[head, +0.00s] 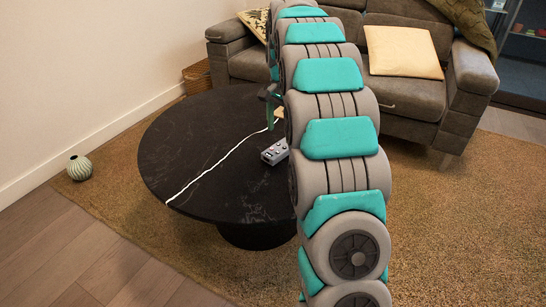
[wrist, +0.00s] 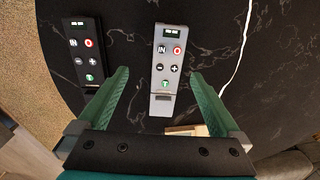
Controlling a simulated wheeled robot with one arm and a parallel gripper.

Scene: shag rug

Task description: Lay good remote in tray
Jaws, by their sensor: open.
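In the wrist view a grey remote (wrist: 168,70) and a black remote (wrist: 82,50) lie face up on the black table. Each has a small lit green display, too small to read surely, and similar buttons; I cannot tell which is the good one. The grey remote also shows in the head view (head: 274,152). My gripper (wrist: 160,74) is open and empty, its fingers on either side of the grey remote in the picture; the black remote is left of the left finger. Contact cannot be told. I see no clear tray.
The round black table (head: 190,140) stands on a shag rug. A pale wooden piece (wrist: 187,130) is partly hidden by my gripper. A sofa (head: 400,95) stands behind; a ribbed vase (head: 79,168) is at left.

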